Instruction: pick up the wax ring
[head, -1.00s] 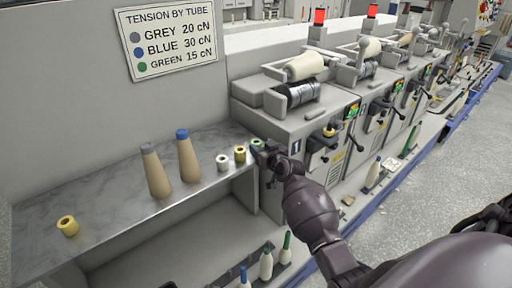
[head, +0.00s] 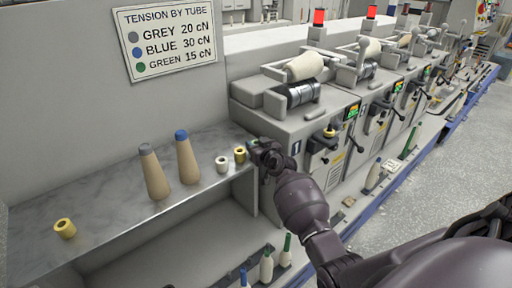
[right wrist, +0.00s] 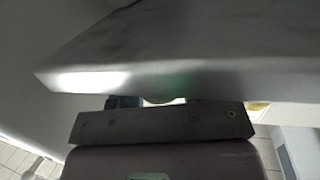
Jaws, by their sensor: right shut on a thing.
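My right gripper (head: 259,147) is at the right end of the grey marbled shelf (head: 110,222), at its edge. It is shut on a small greenish ring, the wax ring (head: 253,142), mostly hidden by the jaws. In the right wrist view a pale, green-tinted rounded piece of the wax ring (right wrist: 160,99) shows between the dark fingers, close under the shelf edge. I cannot tell whether it still touches the shelf. My left gripper is not in view.
A yellow ring (head: 239,155) and a white ring (head: 222,164) stand just left of my gripper. Two tan cones (head: 155,178) (head: 188,163) and another yellow ring (head: 65,229) are further left. The winding machine (head: 280,122) stands close on the right.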

